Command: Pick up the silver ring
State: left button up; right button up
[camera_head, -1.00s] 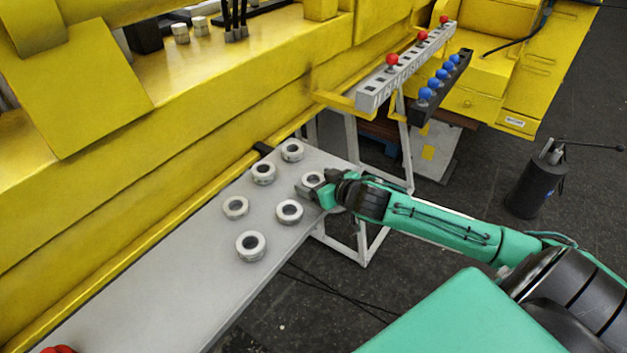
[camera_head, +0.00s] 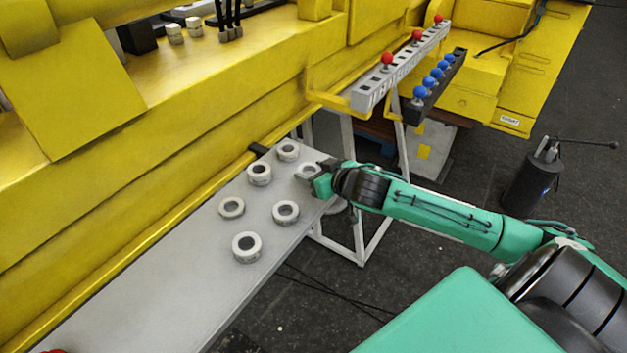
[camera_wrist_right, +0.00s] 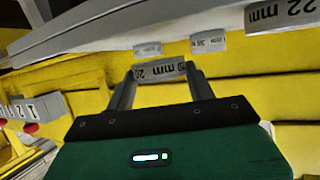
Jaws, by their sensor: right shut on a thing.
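My right gripper (camera_head: 318,178) is shut on a silver ring (camera_head: 306,171) at the right end of the grey shelf (camera_head: 185,270). In the right wrist view the ring (camera_wrist_right: 160,70), marked with "mm" lettering, sits between the two fingers of the gripper (camera_wrist_right: 160,78). It appears slightly above the shelf, though the gap is hard to judge. Several other silver rings stand on the shelf, including a far one (camera_head: 288,150), one beside the gripper (camera_head: 285,212) and a near one (camera_head: 246,247). My left gripper does not show.
A long yellow machine body (camera_head: 110,185) runs along the shelf's far side. Behind the gripper are a numbered grey bar (camera_head: 405,62) with red knobs and a dark bar (camera_head: 437,85) with blue knobs. A black canister (camera_head: 530,185) stands on the floor at right.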

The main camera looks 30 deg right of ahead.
notch_tip(320, 180, up, 17)
jog(key=b, duration=0.1)
jog(key=shift+f, duration=0.1)
dwell(0.4)
